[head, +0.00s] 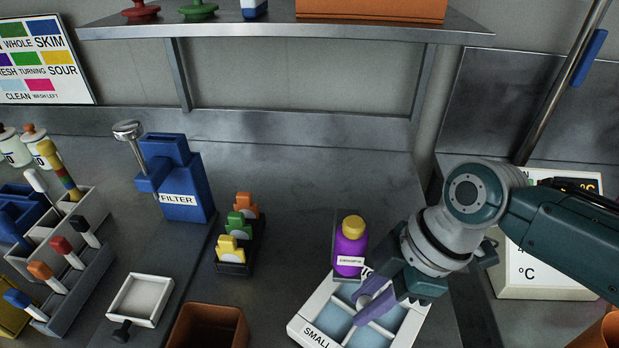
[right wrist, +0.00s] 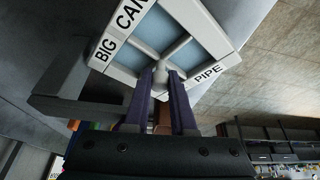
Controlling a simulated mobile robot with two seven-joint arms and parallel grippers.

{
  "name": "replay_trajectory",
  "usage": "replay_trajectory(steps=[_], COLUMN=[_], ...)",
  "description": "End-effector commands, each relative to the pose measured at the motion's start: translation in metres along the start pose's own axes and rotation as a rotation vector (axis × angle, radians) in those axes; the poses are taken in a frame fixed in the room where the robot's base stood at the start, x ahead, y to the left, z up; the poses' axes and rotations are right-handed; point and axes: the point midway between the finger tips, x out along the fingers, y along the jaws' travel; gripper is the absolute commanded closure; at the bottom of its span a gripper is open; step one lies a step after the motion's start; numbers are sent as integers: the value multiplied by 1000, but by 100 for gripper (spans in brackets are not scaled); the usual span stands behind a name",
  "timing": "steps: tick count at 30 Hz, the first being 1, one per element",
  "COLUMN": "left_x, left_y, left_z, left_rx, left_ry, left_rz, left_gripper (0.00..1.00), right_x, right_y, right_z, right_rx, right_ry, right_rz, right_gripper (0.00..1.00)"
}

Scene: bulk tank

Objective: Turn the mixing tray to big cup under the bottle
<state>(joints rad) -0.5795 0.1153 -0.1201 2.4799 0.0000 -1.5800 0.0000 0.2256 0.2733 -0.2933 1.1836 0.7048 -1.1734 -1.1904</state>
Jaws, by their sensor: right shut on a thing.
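The mixing tray (head: 309,317) is a white square tray with pale blue compartments, at the lower right of the head view. Its near-left side reads "SMALL". In the right wrist view the tray (right wrist: 208,74) shows sides reading "BIG CAN", cut off by the frame edge, and "PIPE". My right gripper (head: 366,307) has its purple fingers closed around the grey knob (right wrist: 161,78) at the tray's middle. The purple bottle (head: 351,243) with a yellow cap stands just behind the tray's far-left part. The gripper hides part of the tray. My left gripper is out of view.
A black rack (head: 232,268) with orange, green and yellow pieces stands left of the bottle. A brown square container (head: 207,328) and a small white tray (head: 141,299) are at the front. A blue filter box (head: 177,180) stands behind. A white display box (head: 545,270) is at right.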

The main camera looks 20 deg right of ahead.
Motion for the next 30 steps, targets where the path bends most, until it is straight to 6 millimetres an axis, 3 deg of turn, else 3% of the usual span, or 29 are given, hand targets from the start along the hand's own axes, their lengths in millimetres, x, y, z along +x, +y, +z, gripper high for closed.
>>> replay_trajectory(steps=[9, 10, 18, 26, 30], left_x=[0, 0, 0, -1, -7], left_y=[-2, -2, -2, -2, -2], left_z=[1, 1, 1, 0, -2], left_rx=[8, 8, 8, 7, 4], left_ry=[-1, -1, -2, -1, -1], left_rz=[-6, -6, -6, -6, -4], left_gripper=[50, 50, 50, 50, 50], right_x=[0, 0, 0, -2, -20], right_y=[0, 0, 0, 0, 0], right_z=[0, 0, 0, 0, 0], right_rx=[-1, -1, -1, -1, -3], right_ry=[-1, -1, 0, 0, -2], right_rz=[0, 0, 0, 1, 2], right_gripper=[100, 74, 46, 46, 46])
